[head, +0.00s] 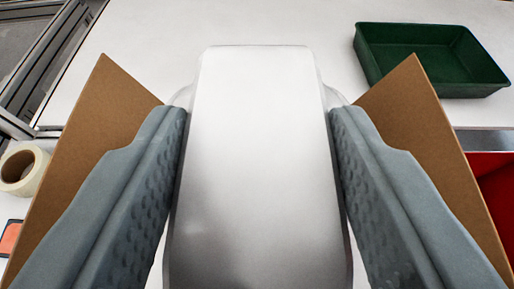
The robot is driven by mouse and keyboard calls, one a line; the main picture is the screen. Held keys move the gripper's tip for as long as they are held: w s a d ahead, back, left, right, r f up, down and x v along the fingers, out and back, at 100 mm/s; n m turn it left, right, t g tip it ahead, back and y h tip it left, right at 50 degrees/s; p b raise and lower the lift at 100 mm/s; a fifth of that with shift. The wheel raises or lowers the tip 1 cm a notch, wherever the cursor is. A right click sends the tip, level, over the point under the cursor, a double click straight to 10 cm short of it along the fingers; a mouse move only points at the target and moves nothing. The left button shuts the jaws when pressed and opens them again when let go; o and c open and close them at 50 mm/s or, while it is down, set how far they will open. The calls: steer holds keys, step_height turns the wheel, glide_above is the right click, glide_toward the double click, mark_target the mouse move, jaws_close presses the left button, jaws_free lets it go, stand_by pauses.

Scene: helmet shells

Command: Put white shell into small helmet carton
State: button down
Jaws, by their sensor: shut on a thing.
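The white shell (258,170) fills the middle of the head view as a smooth, pale, rounded block. My gripper (258,112) is shut on it, with one grey textured finger against its left side and the other against its right. The small helmet carton (98,112) shows as brown cardboard flaps, one left and one right of the fingers. The shell is between these flaps. It hides the middle of the carton, so I cannot tell whether it is above the opening or inside it.
A dark green tray (425,62) stands at the back right on the white table (250,22). A red surface (492,185) shows at the right edge. A roll of tape (20,168) and a small orange-faced item (10,238) are at the left edge. Grey metal framing (45,70) is at upper left.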

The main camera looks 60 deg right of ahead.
steer(key=shift+f, duration=1.85)
step_height(320, 180, down, 18)
steer(key=shift+f, duration=0.2)
stand_by(4.9)
steer(key=c, duration=0.6)
jaws_free()
